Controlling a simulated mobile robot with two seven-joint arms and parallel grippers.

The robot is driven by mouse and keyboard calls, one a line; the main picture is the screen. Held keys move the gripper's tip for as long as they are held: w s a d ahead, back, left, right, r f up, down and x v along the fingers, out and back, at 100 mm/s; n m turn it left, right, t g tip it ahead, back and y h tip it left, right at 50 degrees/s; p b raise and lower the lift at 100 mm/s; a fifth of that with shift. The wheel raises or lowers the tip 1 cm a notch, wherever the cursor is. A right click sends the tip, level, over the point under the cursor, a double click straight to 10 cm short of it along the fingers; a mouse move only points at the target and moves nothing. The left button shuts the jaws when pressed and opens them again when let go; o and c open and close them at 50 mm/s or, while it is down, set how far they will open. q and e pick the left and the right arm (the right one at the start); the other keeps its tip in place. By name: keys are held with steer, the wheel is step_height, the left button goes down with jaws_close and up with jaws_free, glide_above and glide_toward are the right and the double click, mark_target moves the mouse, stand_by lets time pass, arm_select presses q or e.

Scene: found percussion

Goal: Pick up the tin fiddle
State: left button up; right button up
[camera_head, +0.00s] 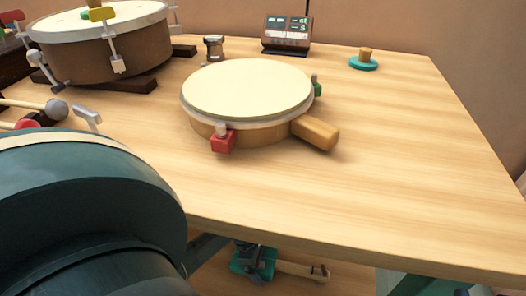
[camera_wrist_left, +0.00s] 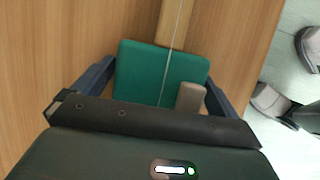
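The tin fiddle (camera_wrist_left: 160,75) is a teal box with a wooden neck and a thin string. In the left wrist view, the box lies between the two fingers of my left gripper (camera_wrist_left: 160,82), and the neck points to the top. The fingers are spread about the box's width, and I cannot tell whether they press on it. In the head view, the fiddle (camera_head: 303,270) shows low, beyond the near table edge, with its neck to the right. My left gripper (camera_head: 250,255) is over its teal body and partly hides it. My right gripper is not in view.
A round drum (camera_head: 248,90) with a cream skin and wooden handle stands on the table (camera_head: 400,190). The table's right side is clear.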

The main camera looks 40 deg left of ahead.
arm_select(q)
steer(key=c, duration=0.9)
